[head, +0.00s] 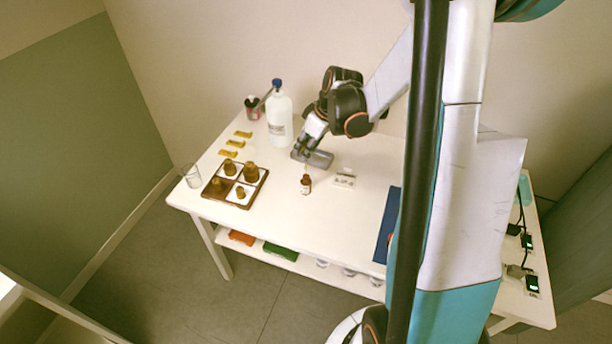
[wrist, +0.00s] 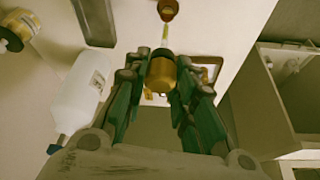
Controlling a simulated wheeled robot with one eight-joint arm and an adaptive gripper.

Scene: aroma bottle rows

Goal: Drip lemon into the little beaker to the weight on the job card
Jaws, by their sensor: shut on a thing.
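My gripper (head: 307,150) is over the middle of the table, shut on an amber dropper top (wrist: 162,75). A thin yellowish glass pipette (wrist: 165,36) runs from this top towards a small brown bottle (head: 305,185), which also shows at the top edge of the wrist view (wrist: 168,9). I cannot tell whether the pipette's tip is inside the bottle's neck or just above it. The bottle stands upright with a pale label too small to read. A clear glass beaker (head: 191,176) stands at the table's left edge. I cannot make out the job card or its weight.
A brown tray (head: 212,192) with several brown bottles is left of the small bottle. A large white bottle (head: 279,122), a dark pot (head: 252,106) and yellow strips (head: 232,143) are behind. A grey block (head: 320,159) and a small white holder (head: 344,179) are nearby. The front middle is clear.

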